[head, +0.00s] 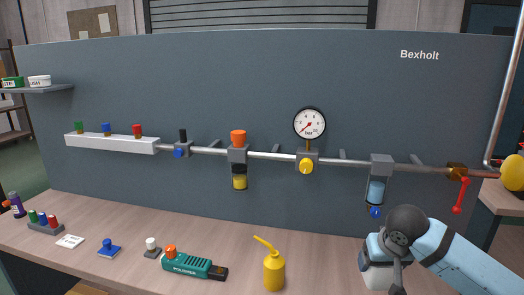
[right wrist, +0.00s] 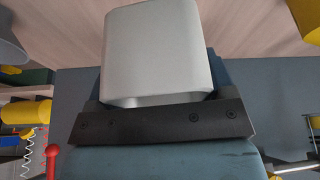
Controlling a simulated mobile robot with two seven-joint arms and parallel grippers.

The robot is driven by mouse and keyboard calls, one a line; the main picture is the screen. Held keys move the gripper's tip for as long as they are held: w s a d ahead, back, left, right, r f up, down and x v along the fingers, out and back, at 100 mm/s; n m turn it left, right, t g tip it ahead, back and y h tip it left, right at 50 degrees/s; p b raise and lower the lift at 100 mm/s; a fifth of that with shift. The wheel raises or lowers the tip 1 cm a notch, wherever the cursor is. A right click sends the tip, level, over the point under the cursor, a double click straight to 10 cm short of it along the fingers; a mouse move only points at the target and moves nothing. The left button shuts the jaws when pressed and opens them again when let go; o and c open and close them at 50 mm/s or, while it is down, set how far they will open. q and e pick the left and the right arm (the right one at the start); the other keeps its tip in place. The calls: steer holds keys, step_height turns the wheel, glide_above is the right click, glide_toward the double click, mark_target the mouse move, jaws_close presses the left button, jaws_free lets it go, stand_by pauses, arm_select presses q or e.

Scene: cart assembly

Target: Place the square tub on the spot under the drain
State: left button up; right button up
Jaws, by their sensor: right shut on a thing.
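The square tub (head: 378,279) is pale grey-white and shows partly below my right gripper (head: 376,262) at the right of the bench. In the right wrist view the tub (right wrist: 160,45) fills the top middle, between the fingers of my right gripper, which is shut on it. The drain (head: 376,212) is a blue knob under the clear blue bowl (head: 376,191) on the panel's pipe. The gripper and tub are below and in front of it in the picture. The spot under the drain cannot be made out; my arm covers part of that area. My left gripper is not in view.
A yellow oil can (head: 273,273) stands left of the tub, and a green tool (head: 188,265) lies farther left. A red-handled valve (head: 460,196) hangs at the right of the pipe. Bench between the oil can and tub is clear.

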mark_target(364, 278)
steer(key=shift+n, duration=0.4)
steer(key=a+f, duration=0.1)
steer(key=s+a+f, duration=0.1)
steer(key=a+f, duration=0.1)
steer(key=shift+a, duration=0.2)
steer(key=p+v, duration=0.2)
steer(key=p, duration=0.1)
steer(key=s+p+v, duration=0.1)
steer(key=p+v, duration=0.5)
steer(key=shift+s+f, duration=0.35)
arm_select(q)
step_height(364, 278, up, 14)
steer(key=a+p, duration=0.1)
steer(key=p, duration=0.7)
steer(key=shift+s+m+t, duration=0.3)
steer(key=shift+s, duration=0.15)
arm_select(e)
steer(key=s+r, duration=0.5)
steer(key=r, duration=0.1)
steer(key=shift+s, duration=0.3)
steer(key=shift+w+a+r, duration=0.1)
